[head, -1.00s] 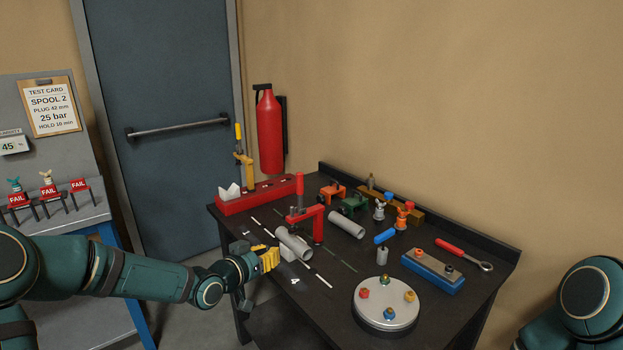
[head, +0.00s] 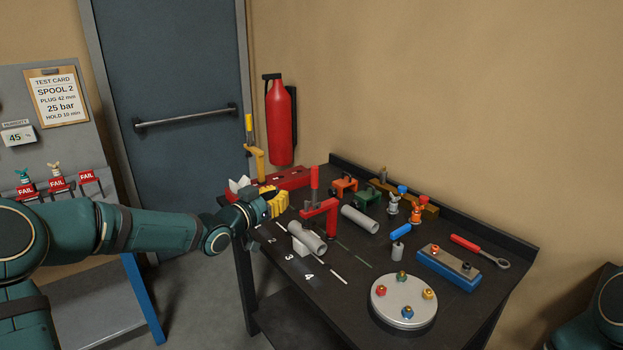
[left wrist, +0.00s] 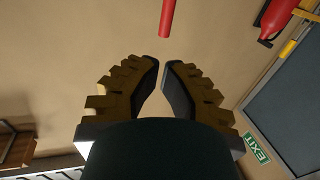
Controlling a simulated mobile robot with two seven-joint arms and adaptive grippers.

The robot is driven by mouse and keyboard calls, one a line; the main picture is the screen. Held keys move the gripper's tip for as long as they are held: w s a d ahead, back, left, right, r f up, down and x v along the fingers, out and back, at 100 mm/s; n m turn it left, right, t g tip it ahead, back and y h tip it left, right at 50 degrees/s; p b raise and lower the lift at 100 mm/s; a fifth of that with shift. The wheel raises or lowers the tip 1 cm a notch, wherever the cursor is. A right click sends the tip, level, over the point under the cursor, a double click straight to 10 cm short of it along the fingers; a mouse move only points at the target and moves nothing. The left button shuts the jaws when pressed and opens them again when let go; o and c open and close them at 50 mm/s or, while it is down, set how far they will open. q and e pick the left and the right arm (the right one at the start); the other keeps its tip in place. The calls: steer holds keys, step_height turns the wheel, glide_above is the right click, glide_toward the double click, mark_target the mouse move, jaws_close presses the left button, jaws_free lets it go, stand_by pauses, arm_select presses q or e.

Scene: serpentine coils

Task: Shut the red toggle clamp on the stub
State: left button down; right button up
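The red toggle clamp (head: 331,215) stands on the dark bench, its red handle (head: 314,183) upright and its arm reaching left over the grey stub pipe (head: 312,242). The stub lies in a pale block near the bench's left edge. My left gripper (head: 280,203), with yellow fingers, is left of the clamp, above the bench edge and apart from the handle. In the left wrist view its fingertips (left wrist: 164,63) are a narrow gap apart with nothing between them. A red bar (left wrist: 167,16), apparently the handle, shows beyond them. My right gripper is out of view.
A red tray (head: 290,177) and a yellow upright clamp (head: 256,160) stand behind my left gripper. Another grey pipe (head: 360,219), orange and green clamps, a round metal plate (head: 404,302) and a blue block (head: 448,271) are to the right. Bare bench shows in front.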

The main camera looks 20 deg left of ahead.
mark_target(317, 174)
arm_select(q)
steer(key=b+x, duration=0.1)
steer(key=x, duration=1.2)
steer(key=shift+w, duration=0.1)
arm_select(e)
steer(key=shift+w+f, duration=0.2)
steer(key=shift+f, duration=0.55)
arm_select(q)
steer(key=shift+d, duration=0.1)
